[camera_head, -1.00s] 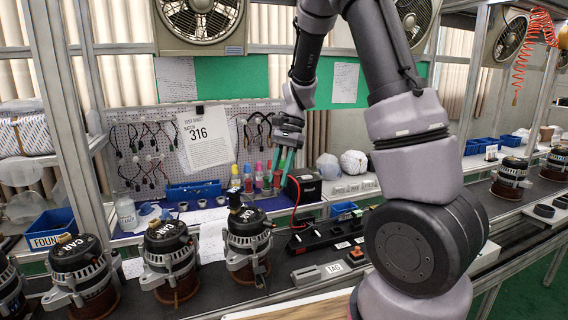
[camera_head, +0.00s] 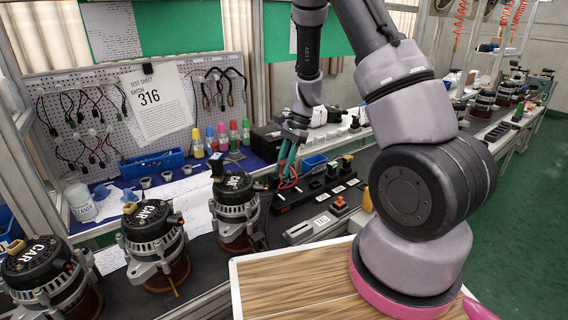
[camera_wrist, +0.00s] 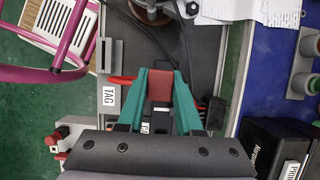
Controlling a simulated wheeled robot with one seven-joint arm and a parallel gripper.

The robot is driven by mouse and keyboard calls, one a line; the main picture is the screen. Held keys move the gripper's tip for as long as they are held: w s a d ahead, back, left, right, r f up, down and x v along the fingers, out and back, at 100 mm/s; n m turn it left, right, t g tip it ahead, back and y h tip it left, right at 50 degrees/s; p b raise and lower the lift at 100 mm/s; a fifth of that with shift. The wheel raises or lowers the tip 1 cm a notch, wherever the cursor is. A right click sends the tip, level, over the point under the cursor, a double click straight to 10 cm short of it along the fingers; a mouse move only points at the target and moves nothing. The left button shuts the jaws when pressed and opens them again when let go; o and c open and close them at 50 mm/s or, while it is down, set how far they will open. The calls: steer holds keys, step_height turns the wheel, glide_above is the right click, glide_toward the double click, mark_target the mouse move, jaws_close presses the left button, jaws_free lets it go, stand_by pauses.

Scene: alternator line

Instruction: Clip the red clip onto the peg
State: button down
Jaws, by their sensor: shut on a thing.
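Red lead pieces show on both sides of the fingers. In the head view the clip is mostly hidden by the fingers, with a looping red lead (camera_head: 291,181) beside them. I cannot make out the peg with certainty in either view.
Several alternators (camera_head: 238,205) stand in a row on the dark bench. A slotted grey block (camera_head: 299,233) with a TAG label (camera_head: 321,220) lies in front of the strip. A black box (camera_wrist: 272,150) is close by at the lower right of the wrist view. Colored bottles stand behind.

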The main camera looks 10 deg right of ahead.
steer(key=shift+f, duration=2.9)
steer(key=shift+f, duration=1.2)
steer(key=c, duration=0.5)
jaws_free()
steer(key=v, duration=1)
steer(key=shift+r, duration=0.35)
